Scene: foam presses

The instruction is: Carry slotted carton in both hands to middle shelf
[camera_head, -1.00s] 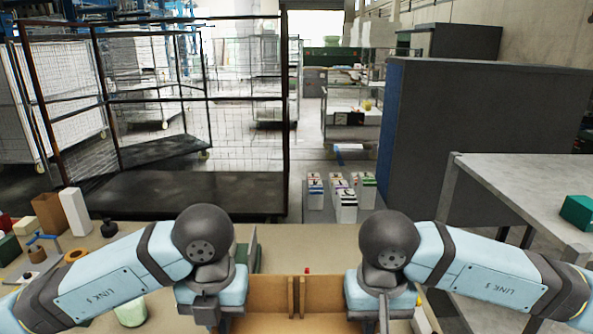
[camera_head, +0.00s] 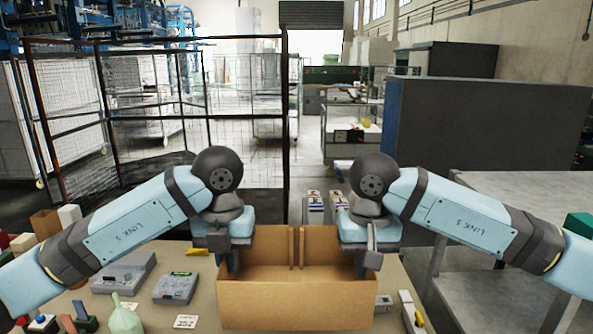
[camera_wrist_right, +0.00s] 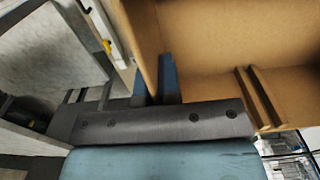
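The slotted carton (camera_head: 297,306) is an open brown box in the lower middle of the head view, roughly level, with upright strips inside its far wall. My left gripper (camera_head: 235,264) is at its left side wall and my right gripper (camera_head: 361,264) at its right side wall. In the right wrist view, the blue fingers of my right gripper (camera_wrist_right: 154,88) sit on either side of the carton's wall (camera_wrist_right: 215,32). The left fingers are partly hidden. A grey shelf unit stands at the right, with a top board (camera_head: 530,190) and a lower board (camera_head: 485,272).
The workbench (camera_head: 205,318) under the carton holds grey devices (camera_head: 175,287), a green bottle (camera_head: 124,318) and small blocks. A wire cage trolley (camera_head: 165,120) stands at the back left. A dark cabinet (camera_head: 480,125) stands behind the shelf unit. A green box (camera_head: 580,224) is on the top board.

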